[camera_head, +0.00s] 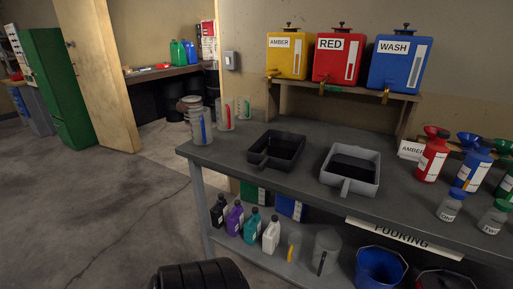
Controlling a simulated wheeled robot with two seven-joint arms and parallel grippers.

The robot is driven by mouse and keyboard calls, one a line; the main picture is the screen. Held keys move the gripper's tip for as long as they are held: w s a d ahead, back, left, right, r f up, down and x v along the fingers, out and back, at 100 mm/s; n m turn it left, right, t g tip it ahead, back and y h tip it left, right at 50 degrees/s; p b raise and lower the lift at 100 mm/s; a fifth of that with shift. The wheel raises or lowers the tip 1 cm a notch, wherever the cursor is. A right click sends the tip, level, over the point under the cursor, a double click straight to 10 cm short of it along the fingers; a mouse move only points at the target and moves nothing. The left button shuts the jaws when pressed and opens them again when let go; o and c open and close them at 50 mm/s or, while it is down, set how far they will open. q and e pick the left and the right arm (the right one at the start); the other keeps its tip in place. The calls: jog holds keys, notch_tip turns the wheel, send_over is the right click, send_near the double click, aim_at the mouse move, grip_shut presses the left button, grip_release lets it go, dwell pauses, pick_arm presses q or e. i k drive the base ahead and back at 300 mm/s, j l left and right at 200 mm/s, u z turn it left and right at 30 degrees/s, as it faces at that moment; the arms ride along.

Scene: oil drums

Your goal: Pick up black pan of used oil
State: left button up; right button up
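The black pan (260,158) sits level on the grey workbench (228,155), left of centre. It is square, with a short spout or handle at its front left, and dark inside; I cannot make out how much oil it holds. A similar grey pan (346,185) with dark liquid inside stands just to its right, with a small gap between them. Neither of my grippers is in view, and nothing is touching the black pan.
Clear measuring jugs (201,125) stand at the bench's back left corner. Amber (287,55), red (338,58) and blue (399,63) tanks stand on a raised shelf behind the pans. Bottles (433,157) crowd the right. The bench front by the black pan is clear.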

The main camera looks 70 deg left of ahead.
aim_at(280, 150)
jog(key=u, duration=1.9)
